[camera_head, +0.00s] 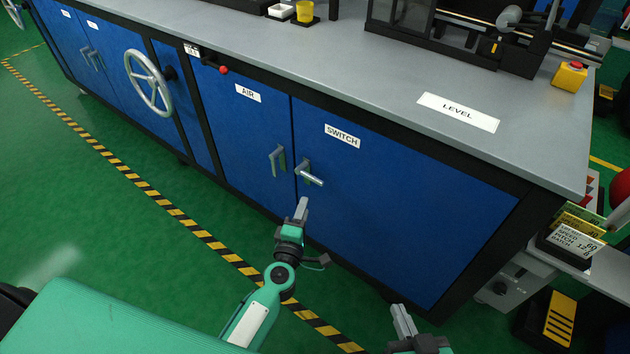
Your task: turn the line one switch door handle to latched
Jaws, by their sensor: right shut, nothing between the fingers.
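The blue switch door (400,215) carries a SWITCH label (342,136) and stands closed in the cabinet front. Its silver lever handle (312,177) sits near the door's left edge, with the lever pointing right and slightly down in the picture. My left gripper (302,205) is just below the handle, apart from it in the picture; no gap between its fingers shows from this angle. My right gripper (402,318) is shut and empty, low in front of the cabinet, well below the handle.
The AIR door (240,125), left of the switch door, has a handle (277,158) standing upright. A handwheel (148,83) juts out further left. The grey worktop (330,60) overhangs the doors. A hazard stripe (185,220) crosses the open green floor.

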